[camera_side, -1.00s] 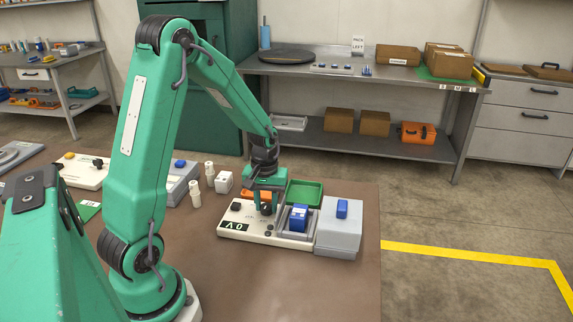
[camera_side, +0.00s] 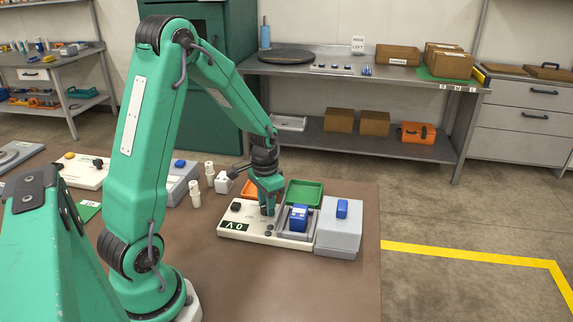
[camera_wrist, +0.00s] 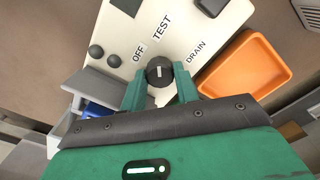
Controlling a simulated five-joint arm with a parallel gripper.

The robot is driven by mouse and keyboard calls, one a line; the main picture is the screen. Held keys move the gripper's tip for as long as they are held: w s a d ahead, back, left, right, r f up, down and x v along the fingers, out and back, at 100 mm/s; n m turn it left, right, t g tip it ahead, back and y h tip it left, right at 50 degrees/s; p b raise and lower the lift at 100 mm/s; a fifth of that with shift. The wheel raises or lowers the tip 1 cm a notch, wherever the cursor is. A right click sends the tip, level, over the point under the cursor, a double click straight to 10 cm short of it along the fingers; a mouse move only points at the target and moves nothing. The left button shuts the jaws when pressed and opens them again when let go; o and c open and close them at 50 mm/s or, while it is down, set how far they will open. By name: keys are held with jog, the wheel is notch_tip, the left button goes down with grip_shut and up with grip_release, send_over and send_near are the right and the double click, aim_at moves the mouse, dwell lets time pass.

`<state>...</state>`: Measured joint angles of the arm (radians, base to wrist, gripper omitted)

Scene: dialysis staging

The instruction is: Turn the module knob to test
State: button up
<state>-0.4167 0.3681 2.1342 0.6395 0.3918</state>
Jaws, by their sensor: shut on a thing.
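The white module (camera_side: 247,239) lies on the brown table with a dark display at its front. In the wrist view the module panel (camera_wrist: 190,25) carries the labels OFF, TEST and DRAIN in an arc around a round black knob (camera_wrist: 159,71). The knob's white mark stands about upright in that view, pointing toward the TEST label (camera_wrist: 162,28). My gripper (camera_wrist: 159,84) is shut on the knob, one green finger on each side. In the side view my gripper (camera_side: 268,208) reaches down to the module and mostly hides the knob.
An orange tray (camera_wrist: 245,66) and a green tray (camera_side: 304,193) sit behind the module. A blue block (camera_side: 299,217) stands in a grey holder at its right, beside a grey box (camera_side: 339,235). White bottles (camera_side: 195,193) stand to the left. The front of the table is clear.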

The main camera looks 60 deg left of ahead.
jog(key=shift+m, duration=0.6)
jog(key=shift+r, duration=0.1)
jog(key=o, duration=0.7)
jog(key=shift+r, duration=3.9)
